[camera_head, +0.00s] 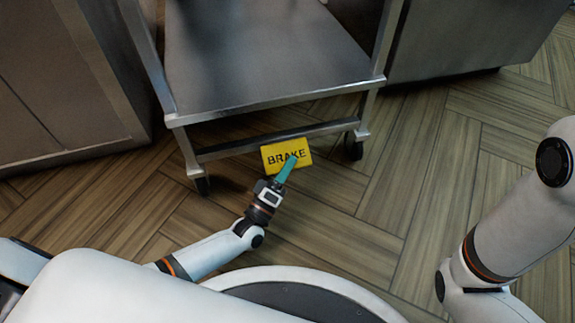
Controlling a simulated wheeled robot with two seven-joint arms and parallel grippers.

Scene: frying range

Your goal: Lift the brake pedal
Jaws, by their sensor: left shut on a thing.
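The brake pedal (272,157) is a yellow plate with BRAKE in dark letters, low at the front of a metal cart (265,60). The fingers look closed together at the pedal. The contact itself is hard to see from above. My right arm shows at the right edge, but its gripper is outside the view.
The cart stands on small dark wheels (202,186) with a lower crossbar behind the pedal. A cabinet (60,85) stands at the left and a metal unit (470,35) at the back right. The wooden floor (400,180) right of the pedal is clear.

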